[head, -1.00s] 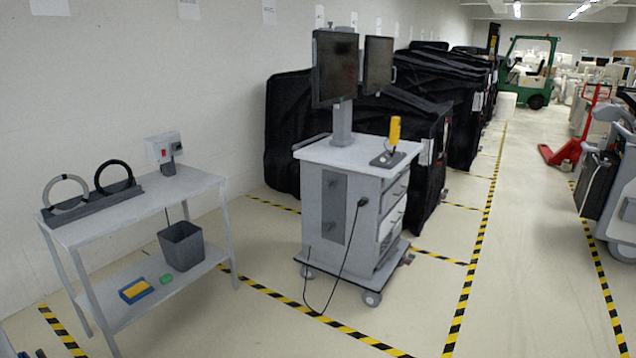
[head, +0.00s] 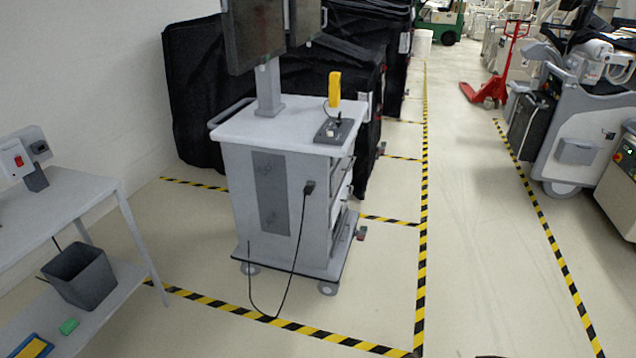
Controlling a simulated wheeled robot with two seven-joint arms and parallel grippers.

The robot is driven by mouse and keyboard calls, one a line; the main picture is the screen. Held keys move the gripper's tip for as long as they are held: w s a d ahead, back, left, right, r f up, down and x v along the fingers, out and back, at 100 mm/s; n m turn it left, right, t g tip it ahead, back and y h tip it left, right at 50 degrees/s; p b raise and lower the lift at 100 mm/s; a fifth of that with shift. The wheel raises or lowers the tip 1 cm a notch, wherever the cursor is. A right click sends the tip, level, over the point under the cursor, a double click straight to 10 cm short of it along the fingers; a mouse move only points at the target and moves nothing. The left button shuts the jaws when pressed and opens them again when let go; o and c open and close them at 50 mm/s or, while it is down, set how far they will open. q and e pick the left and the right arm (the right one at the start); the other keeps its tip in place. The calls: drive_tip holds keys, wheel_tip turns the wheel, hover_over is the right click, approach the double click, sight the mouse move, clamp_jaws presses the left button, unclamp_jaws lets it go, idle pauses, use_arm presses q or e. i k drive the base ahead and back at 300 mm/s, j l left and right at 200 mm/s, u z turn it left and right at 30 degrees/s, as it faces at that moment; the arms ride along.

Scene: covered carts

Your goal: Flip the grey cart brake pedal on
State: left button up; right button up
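The grey cart (head: 268,190) stands in the middle of the head view on small castors, with its drawers facing right. A small grey and reddish piece (head: 361,234) sticks out low at the right end of its base and looks like the brake pedal. It is too small to tell whether it is up or down. A black cable with a plug (head: 309,187) hangs down the cart's front to the floor. Neither of my grippers is in view.
A white side table (head: 60,212) with a grey bin (head: 79,275) stands at the left. Black covered carts (head: 195,95) stand behind the grey cart. Yellow-black tape (head: 422,200) marks the floor. The aisle to the right is clear up to machines and a red pallet jack (head: 492,90).

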sight(360, 235)
drive_tip(key=i+j+z, duration=0.65)
drive_tip(key=i+l+z, duration=0.15)
drive_tip(key=i+z, duration=0.35)
drive_tip(key=i, duration=0.45)
drive_tip(key=i+j+z, duration=0.2)
drive_tip(key=i+z, duration=0.25)
drive_tip(key=i, duration=0.5)
